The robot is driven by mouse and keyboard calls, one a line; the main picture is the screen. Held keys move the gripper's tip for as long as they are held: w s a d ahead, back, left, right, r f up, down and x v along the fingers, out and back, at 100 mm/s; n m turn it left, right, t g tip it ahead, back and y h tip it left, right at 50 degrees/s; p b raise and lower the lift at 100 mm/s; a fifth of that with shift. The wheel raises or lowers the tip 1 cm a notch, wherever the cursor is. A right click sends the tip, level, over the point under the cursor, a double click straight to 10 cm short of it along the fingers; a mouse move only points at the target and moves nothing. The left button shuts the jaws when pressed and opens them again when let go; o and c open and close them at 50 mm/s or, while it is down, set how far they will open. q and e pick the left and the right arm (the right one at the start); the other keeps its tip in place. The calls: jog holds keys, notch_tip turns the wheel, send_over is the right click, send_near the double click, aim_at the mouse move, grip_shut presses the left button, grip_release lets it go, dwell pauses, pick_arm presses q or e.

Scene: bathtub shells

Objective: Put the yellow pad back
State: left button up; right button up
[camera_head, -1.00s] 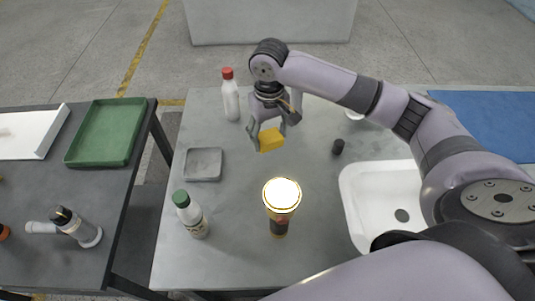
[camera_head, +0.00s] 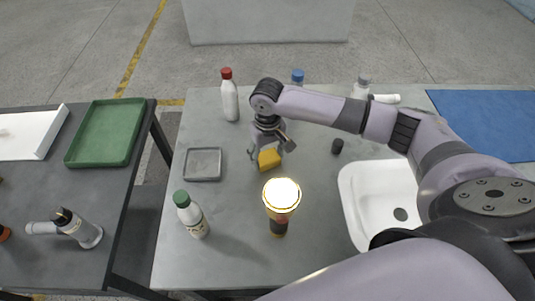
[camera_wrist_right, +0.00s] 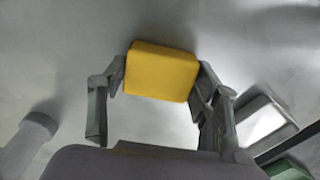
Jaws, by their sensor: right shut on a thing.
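The yellow pad (camera_head: 269,160) is a small block held between the fingers of my right gripper (camera_head: 268,155), low over the grey table. In the right wrist view the pad (camera_wrist_right: 162,72) sits between the two fingertips of the gripper (camera_wrist_right: 160,80). Whether the pad touches the table I cannot tell. A shallow grey square tray (camera_head: 202,164) lies to the left of the gripper, apart from it. My left gripper is not in view.
A lit yellow-and-black lamp (camera_head: 280,205) stands just in front of the pad. A green-capped bottle (camera_head: 191,214) and a red-capped bottle (camera_head: 230,96) stand nearby. A white basin (camera_head: 380,190) and a small black piece (camera_head: 338,146) are to the right.

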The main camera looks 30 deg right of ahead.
aim_at(268, 157)
jog(key=o, duration=1)
jog(key=shift+f, duration=0.1)
jog(key=shift+o, duration=0.2)
notch_tip(268, 157, up, 12)
jog(key=b, duration=0.1)
jog(key=shift+r, duration=0.2)
